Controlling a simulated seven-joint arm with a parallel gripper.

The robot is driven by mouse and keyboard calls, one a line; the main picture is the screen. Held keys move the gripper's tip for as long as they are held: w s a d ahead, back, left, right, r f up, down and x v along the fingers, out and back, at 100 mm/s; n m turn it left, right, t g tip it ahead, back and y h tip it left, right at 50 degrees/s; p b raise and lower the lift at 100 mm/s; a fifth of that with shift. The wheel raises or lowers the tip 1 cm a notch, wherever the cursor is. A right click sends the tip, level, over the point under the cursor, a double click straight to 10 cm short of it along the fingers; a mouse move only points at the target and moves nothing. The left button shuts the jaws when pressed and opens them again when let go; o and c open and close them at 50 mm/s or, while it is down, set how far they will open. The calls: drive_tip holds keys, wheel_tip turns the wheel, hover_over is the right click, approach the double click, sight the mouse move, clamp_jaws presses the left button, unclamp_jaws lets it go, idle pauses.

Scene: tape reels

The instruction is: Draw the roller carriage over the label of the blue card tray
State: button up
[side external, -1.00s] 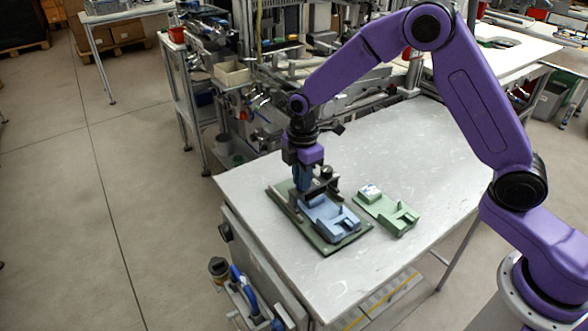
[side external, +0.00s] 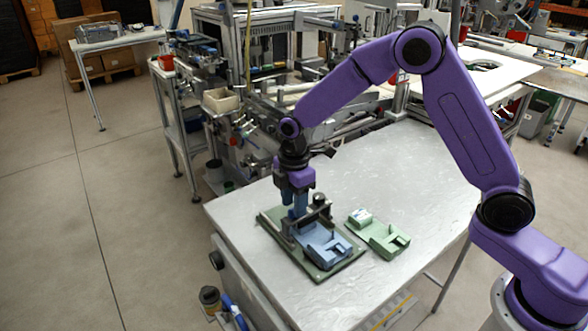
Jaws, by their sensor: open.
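The blue card tray (side external: 327,246) lies on a dark green base plate (side external: 318,274) near the table's front left edge. The dark roller carriage (side external: 319,210) stands across the far end of the blue tray, on the same plate. My gripper (side external: 299,210) points down at the carriage, with its fingers low beside or around the carriage's top part; I cannot tell which. It is open. The tray's label cannot be made out; the carriage and gripper cover the tray's far end.
A green card tray (side external: 377,234) with a pale block (side external: 360,216) on its far end lies right of the plate, a small gap away. The grey table (side external: 400,170) is clear behind and to the right. A machine frame (side external: 290,95) stands beyond the table.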

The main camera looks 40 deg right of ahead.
wheel_tip(320, 180, up, 16)
idle(0.5)
drive_tip(key=shift+r, duration=0.1)
drive_tip(key=s+d+f+m, duration=0.1)
drive_tip(key=s+d+f, duration=0.1)
drive_tip(key=s, duration=0.9)
drive_tip(key=s+d+f+m, duration=0.2)
drive_tip(key=s+d, duration=0.3)
drive_tip(key=s, duration=0.6)
drive_tip(key=s+d+f+m, duration=0.2)
drive_tip(key=s+d, duration=0.1)
drive_tip(key=s, duration=0.8)
drive_tip(key=shift+d, duration=0.15)
drive_tip(key=shift+w+r, duration=0.1)
drive_tip(key=shift+w, duration=0.1)
